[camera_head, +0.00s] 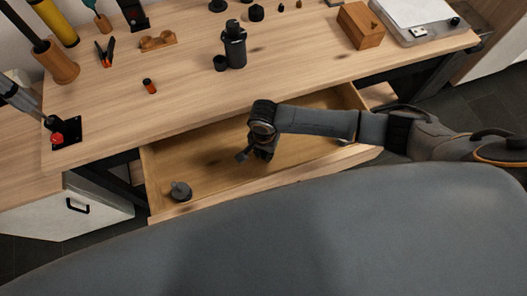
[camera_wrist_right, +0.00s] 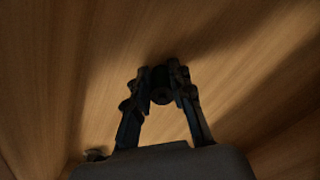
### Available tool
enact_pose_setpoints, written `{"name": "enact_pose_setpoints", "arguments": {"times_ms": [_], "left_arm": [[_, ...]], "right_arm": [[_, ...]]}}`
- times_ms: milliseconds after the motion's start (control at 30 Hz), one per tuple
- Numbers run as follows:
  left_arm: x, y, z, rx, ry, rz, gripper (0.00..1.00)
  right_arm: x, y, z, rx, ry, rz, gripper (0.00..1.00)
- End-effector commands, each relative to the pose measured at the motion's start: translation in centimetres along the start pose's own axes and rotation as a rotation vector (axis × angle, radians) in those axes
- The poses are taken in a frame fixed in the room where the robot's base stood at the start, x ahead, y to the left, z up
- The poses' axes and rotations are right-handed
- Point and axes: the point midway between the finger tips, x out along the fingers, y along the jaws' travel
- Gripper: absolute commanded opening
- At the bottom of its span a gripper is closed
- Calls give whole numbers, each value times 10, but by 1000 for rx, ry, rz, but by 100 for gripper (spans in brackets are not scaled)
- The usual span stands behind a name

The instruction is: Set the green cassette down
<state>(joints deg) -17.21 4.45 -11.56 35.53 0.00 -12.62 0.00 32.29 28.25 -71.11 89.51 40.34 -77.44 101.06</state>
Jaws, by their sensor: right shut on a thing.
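My right gripper (camera_head: 256,154) reaches down into the open drawer (camera_head: 213,164) under the table top. In the right wrist view its fingers (camera_wrist_right: 161,88) are closed around a small dark, round-ended thing (camera_wrist_right: 161,96), above the wooden drawer floor. It may be the green cassette, but no green shows and it is too dark to tell. I cannot tell whether it touches the floor. In the head view the gripper mostly hides it. My left gripper is in neither view.
A dark round piece (camera_head: 180,191) lies in the drawer's front left corner. The drawer floor is otherwise largely clear. On the table top (camera_head: 185,82) stand a dark cylindrical device (camera_head: 235,48), an orange-and-black jar (camera_head: 150,87), a wooden box (camera_head: 360,26) and several tools.

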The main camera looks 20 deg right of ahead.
Motion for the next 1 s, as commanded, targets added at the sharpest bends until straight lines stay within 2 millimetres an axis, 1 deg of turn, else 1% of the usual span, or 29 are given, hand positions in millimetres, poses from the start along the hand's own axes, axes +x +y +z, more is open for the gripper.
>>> {"name": "enact_pose_setpoints", "arguments": {"times_ms": [233,267,300,367,667,767,867,1000], "left_arm": [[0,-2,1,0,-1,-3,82],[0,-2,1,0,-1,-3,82],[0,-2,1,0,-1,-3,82],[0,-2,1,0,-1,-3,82],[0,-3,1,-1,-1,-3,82],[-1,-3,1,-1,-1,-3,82],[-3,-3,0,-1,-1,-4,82],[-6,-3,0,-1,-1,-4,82]], "right_arm": [[2,0,0,0,-1,0,1],[2,0,0,0,0,0,26],[2,0,0,0,0,0,34],[2,0,0,0,0,0,44],[0,0,0,0,1,0,44],[-6,0,0,1,0,-1,44],[-21,0,0,0,0,-2,44],[-51,-1,0,-1,0,-5,44]]}}
